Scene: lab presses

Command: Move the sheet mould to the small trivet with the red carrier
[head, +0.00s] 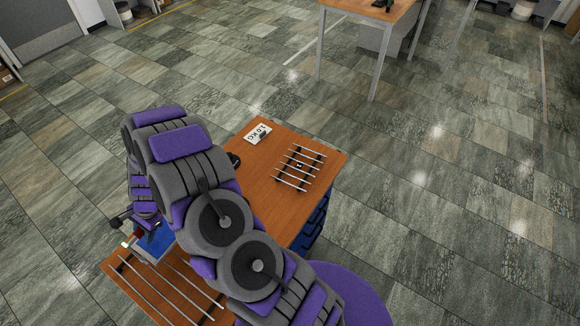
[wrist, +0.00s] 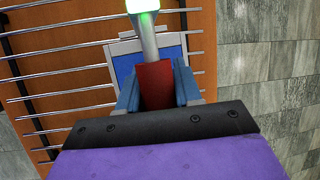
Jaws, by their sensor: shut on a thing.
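In the wrist view, my gripper (wrist: 154,76) is shut on the red carrier (wrist: 155,88), with one blue finger on each side. A grey post with a glowing green end (wrist: 142,6) extends from the carrier. The sheet mould, a blue plate with a grey edge (wrist: 124,62), is partly hidden behind the carrier and fingers. The mould also shows in the head view (head: 158,241), at the far end of the large trivet (head: 168,287); I cannot tell whether it touches the bars. The small trivet (head: 300,167) has several metal bars and is empty.
Both trivets are on a brown wooden table (head: 255,180). A white 1.0 KG card (head: 258,133) lies beside the small trivet. My arm hides the middle of the table. Another table (head: 375,8) stands at the back; the tiled floor between is clear.

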